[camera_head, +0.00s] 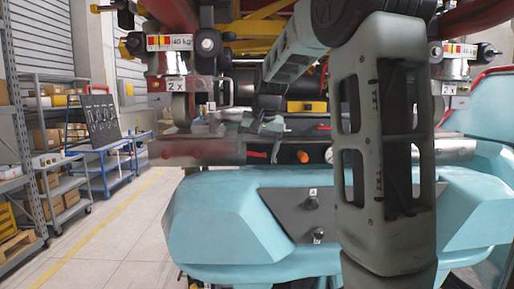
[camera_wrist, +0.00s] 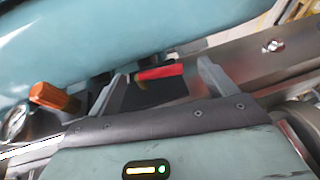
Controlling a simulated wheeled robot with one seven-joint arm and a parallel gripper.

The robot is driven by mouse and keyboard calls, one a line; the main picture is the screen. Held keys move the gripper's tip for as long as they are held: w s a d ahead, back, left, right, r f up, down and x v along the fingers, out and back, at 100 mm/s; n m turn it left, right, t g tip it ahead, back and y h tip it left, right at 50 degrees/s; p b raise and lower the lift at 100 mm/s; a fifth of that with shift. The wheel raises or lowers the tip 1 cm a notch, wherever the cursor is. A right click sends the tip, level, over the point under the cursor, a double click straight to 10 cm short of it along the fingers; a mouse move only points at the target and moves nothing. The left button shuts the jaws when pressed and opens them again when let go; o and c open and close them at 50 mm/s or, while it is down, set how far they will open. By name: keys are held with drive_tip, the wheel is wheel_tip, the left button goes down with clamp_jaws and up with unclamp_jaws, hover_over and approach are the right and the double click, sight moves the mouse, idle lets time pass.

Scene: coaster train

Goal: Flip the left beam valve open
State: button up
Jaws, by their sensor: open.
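A red valve handle (camera_head: 257,154) shows on the front of the metal beam (camera_head: 200,150), left of an orange knob (camera_head: 303,156). I take it as the left beam valve. In the wrist view the red handle (camera_wrist: 160,72) lies roughly level, between my two fingertips in the picture. My gripper (camera_wrist: 158,84) is open with nothing in it. Whether a finger touches the handle I cannot tell. In the head view my gripper (camera_head: 262,126) is small, above the beam near the handle. The valve body is mostly hidden in shadow.
The orange knob (camera_wrist: 55,97) and a round gauge (camera_wrist: 17,122) sit beside the handle. A turquoise train body (camera_head: 225,215) stands in front of the beam. My arm covers the right middle of the head view. The floor at left is clear up to the shelves (camera_head: 40,150).

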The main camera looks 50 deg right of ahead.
drive_tip(key=c, duration=1)
drive_tip(key=shift+w+a+g+h, duration=0.15)
drive_tip(key=shift+g+h, duration=0.15)
drive_tip(key=shift+o, duration=0.2)
drive_tip(key=shift+f+g+h+p, duration=0.2)
drive_tip(key=shift+g+h+p, duration=0.1)
drive_tip(key=shift+g+h, duration=0.1)
drive_tip(key=o, duration=1)
drive_tip(key=shift+c, duration=0.2)
drive_tip(key=b+v, duration=0.3)
drive_tip(key=v, duration=1.4)
drive_tip(key=shift+r, duration=0.2)
